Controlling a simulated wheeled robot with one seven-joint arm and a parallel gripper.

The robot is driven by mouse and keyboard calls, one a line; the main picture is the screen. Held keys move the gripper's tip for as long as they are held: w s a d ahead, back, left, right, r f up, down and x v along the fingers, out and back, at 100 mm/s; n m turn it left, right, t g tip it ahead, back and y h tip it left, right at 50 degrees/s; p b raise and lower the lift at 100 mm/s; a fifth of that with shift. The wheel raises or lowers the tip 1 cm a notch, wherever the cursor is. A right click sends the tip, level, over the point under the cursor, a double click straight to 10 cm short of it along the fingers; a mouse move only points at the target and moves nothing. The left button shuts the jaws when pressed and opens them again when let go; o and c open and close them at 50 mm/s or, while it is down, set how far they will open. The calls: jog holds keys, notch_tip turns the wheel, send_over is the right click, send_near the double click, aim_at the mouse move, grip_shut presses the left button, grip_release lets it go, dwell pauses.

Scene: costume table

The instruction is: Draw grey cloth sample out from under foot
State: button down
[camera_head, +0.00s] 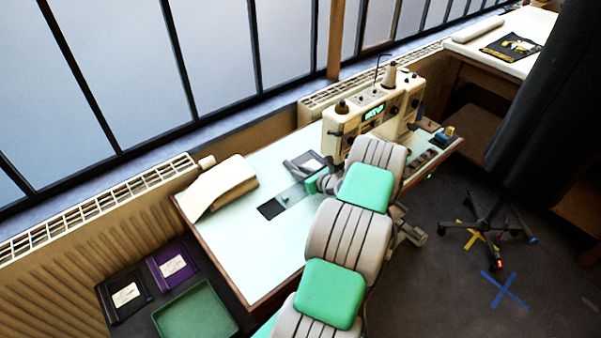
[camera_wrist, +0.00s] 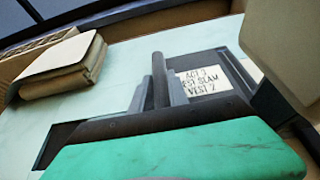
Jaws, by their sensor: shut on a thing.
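The grey cloth sample (camera_head: 311,158) lies flat on the pale table beside the cream sewing machine (camera_head: 345,122). In the wrist view the dark grey sample (camera_wrist: 198,60) carries a white lettered label (camera_wrist: 207,82). My gripper (camera_head: 296,168) is low over the table at the sample's near left side. Its dark fingers (camera_wrist: 160,85) are together on the sample's edge in the wrist view. The machine's cream body (camera_wrist: 290,40) stands close on the right there. The presser foot is hidden, so I cannot tell whether the sample is still under it.
A folded cream cloth stack (camera_head: 222,184) lies on the table's left, with bare tabletop (camera_head: 245,245) in front. A dark rectangle (camera_head: 270,209) lies near my gripper. A green tray (camera_head: 196,312) and labelled purple (camera_head: 173,263) and black (camera_head: 125,295) holders are lower left.

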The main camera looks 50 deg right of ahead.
aim_at(285, 187)
jog(key=shift+w+a+p, duration=0.2)
jog(key=shift+a+p, duration=0.5)
jog(key=shift+a, duration=1.05)
jog(key=shift+w+a+p, duration=0.2)
jog(key=shift+a+p, duration=0.45)
jog(key=shift+a, duration=1.1)
jog(key=c, duration=1.2)
grip_release()
jog(key=b+v, duration=0.1)
jog(key=v, duration=0.5)
jog(key=shift+s+d+r, duration=0.1)
jog(key=shift+s, duration=0.25)
jog(key=shift+s+r, duration=0.25)
jog(key=shift+s, duration=0.25)
